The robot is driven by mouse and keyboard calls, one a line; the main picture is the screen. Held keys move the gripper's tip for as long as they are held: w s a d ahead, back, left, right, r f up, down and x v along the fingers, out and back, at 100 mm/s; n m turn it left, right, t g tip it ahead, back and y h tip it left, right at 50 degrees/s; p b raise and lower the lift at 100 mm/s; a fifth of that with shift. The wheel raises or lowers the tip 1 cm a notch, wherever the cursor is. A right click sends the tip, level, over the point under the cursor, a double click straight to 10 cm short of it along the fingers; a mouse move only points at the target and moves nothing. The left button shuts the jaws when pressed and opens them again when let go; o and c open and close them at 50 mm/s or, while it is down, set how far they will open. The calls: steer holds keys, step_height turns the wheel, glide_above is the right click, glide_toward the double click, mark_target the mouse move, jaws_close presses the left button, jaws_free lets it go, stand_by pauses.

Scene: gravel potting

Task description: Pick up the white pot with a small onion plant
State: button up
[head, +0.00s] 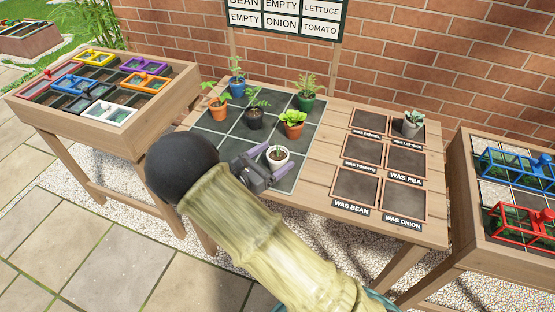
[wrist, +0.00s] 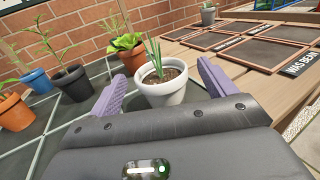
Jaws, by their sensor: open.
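The white pot (head: 277,159) with a small onion plant stands upright on the front right part of the dark tiled grid on the table. In the wrist view the white pot (wrist: 162,88) holds brown soil and thin green onion shoots (wrist: 155,58). My gripper (head: 265,160) is open, with its purple fingers on either side of the pot. In the wrist view my gripper (wrist: 163,88) shows a gap between the left finger and the pot and a gap on the right. The pot's lower part is partly hidden by the gripper body in the head view.
Orange (head: 217,106), blue (head: 237,88), black (head: 255,118), green (head: 306,102) and another orange pot (head: 292,129) stand close by on the grid. Labelled trays fill the table's right side, one with a grey pot (head: 410,128). A sign (head: 283,17) stands behind.

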mark_target(276, 156)
steer(key=x, duration=0.4)
steer(key=shift+s, duration=0.1)
steer(key=shift+c, duration=0.4)
steer(key=c, duration=1)
